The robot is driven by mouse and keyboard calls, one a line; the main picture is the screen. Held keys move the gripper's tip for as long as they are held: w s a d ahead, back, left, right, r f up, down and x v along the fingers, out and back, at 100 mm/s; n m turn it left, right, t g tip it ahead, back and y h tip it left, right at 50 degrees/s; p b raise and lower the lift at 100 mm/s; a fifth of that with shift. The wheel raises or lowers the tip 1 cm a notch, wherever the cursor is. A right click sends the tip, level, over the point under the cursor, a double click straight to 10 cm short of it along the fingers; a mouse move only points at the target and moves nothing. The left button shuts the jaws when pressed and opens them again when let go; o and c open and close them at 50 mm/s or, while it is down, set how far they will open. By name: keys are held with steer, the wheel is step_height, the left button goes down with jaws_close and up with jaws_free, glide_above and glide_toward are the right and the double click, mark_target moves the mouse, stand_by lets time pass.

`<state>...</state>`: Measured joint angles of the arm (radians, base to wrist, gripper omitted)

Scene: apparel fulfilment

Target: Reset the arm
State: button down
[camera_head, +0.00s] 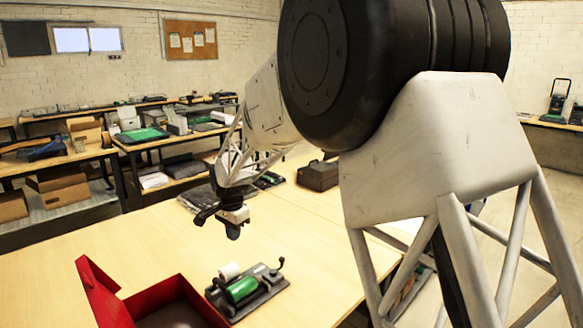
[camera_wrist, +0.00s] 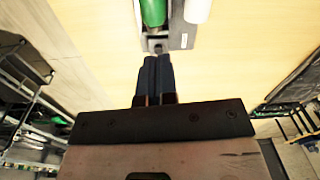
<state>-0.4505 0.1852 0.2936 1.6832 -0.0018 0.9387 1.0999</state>
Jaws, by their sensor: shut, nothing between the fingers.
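My gripper (camera_head: 232,230) hangs over the wooden table, above and behind the device with the green roll in the head view. In the wrist view my gripper (camera_wrist: 158,60) shows its two dark fingers pressed together, with nothing between them. My arm reaches in from the right of the head view and its large dark joint fills the upper middle.
A dark device with a green roll (camera_head: 242,289) and a white roll (camera_head: 229,271) sits on the table (camera_head: 330,235). An open red box (camera_head: 178,292) stands at front left. A dark case (camera_head: 318,176) lies farther back. Shelving tables with boxes stand behind.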

steer(key=s+d+r+n, duration=0.1)
steer(key=s+d+r, duration=0.3)
steer(key=s+d, duration=0.3)
steer(key=s+d+r+n+t, duration=0.1)
steer(key=s+d+r, duration=0.35)
steer(key=d, duration=0.35)
steer(key=s+d+r+n, duration=0.1)
steer(key=s+d+r, duration=0.2)
steer(key=s+d, duration=0.45)
steer(key=s+d+n, duration=0.1)
steer(key=s+d, duration=0.3)
steer(key=s, duration=0.4)
steer(key=s+d+f+n, duration=0.1)
steer(key=s+d, duration=0.4)
steer(key=s, duration=0.3)
steer(key=s+d+f+n+t, duration=0.1)
steer(key=s+d, duration=0.3)
steer(key=s, duration=0.4)
steer(key=shift+s+d+f+n, duration=0.15)
steer(key=shift+s+f+n, duration=0.1)
steer(key=shift+s+n, duration=0.25)
